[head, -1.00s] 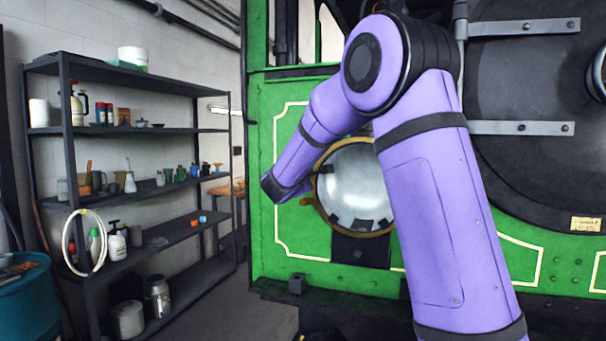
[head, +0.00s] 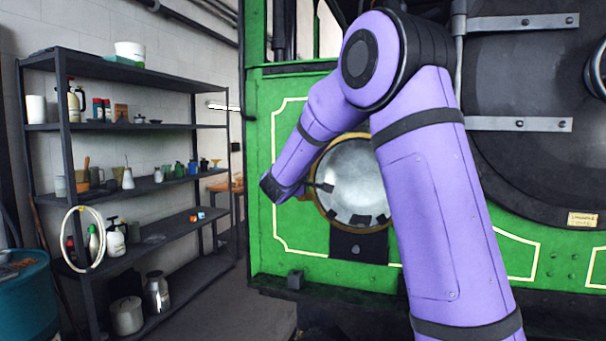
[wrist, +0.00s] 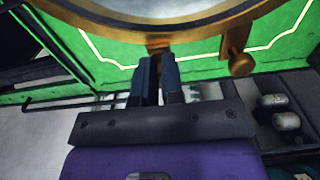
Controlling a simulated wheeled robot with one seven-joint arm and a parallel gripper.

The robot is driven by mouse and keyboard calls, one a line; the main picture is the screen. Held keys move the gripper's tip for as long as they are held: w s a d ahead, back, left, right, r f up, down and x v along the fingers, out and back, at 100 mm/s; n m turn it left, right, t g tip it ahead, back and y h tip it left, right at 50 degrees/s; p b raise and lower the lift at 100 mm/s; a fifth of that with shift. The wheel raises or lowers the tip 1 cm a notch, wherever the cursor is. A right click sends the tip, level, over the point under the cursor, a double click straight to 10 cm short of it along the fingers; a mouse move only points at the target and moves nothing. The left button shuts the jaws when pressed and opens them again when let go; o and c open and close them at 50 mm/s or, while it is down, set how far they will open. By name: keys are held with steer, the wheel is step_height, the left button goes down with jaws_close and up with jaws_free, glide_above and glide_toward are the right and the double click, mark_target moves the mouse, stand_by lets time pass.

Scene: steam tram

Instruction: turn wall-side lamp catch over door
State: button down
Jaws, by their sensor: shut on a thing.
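The lamp (head: 352,170) is a round glass face in a brass rim on the green front plate. In the wrist view its rim (wrist: 110,14) crosses the top. My gripper (wrist: 158,60) is at the rim, its blue-grey fingers shut on a small brass catch (wrist: 158,42); the fingers hide most of it. A second brass piece with a round end (wrist: 238,60) sticks out from the rim to the right of the fingers. In the head view my gripper (head: 322,187) is at the lamp's left side, partly hidden by my wrist.
A dark shelf unit (head: 125,193) with bottles and pots stands along the wall at left. A blue drum (head: 25,305) is at the far left. The dark round door (head: 540,75) with grey straps is at right. Open floor lies between shelf and tram.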

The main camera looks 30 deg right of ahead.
steer(key=shift+w+a+r, duration=0.1)
steer(key=shift+a+r, duration=0.05)
steer(key=shift+r, duration=0.05)
steer(key=c, duration=1.3)
jaws_free()
steer(key=shift+c, duration=0.2)
steer(key=shift+o, duration=0.5)
steer(key=shift+f, duration=0.1)
steer(key=v, duration=1)
steer(key=shift+s+a, duration=0.25)
steer(key=shift+s, duration=0.05)
